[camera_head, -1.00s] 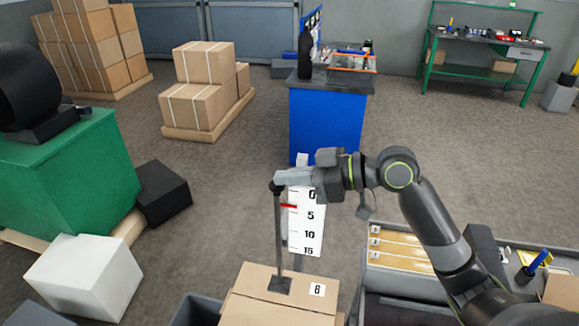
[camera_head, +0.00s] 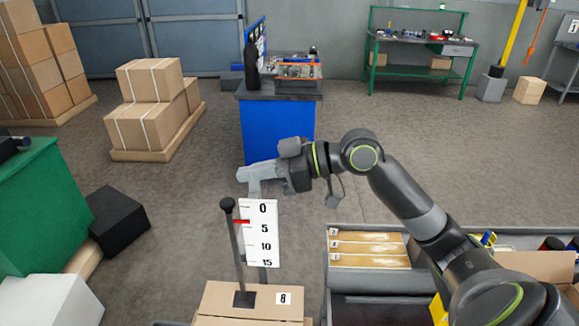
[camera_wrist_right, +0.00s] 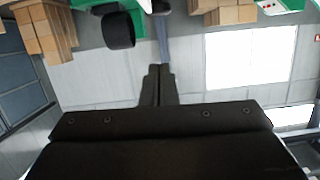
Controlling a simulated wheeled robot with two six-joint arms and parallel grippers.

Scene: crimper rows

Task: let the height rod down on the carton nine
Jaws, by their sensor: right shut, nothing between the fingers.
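The height rod (camera_head: 237,250) stands slightly tilted in the head view, a thin dark rod with a black knob (camera_head: 227,204) on top. Its black foot (camera_head: 244,298) rests on top of a brown carton (camera_head: 222,299). The carton's label reads like 8. A white scale board (camera_head: 262,246) marked 0 to 15 stands beside the rod, with a red pointer (camera_head: 241,222) just below 0. My right gripper (camera_head: 246,180) is shut and empty, above and right of the knob, apart from it. Its closed fingers (camera_wrist_right: 160,85) show in the right wrist view. My left gripper is out of view.
A blue cabinet (camera_head: 277,132) stands behind the gripper. A grey bin with tan slats (camera_head: 368,248) lies to the right of the carton. A black box (camera_head: 117,222) and a green block (camera_head: 38,200) are at left. The floor between is clear.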

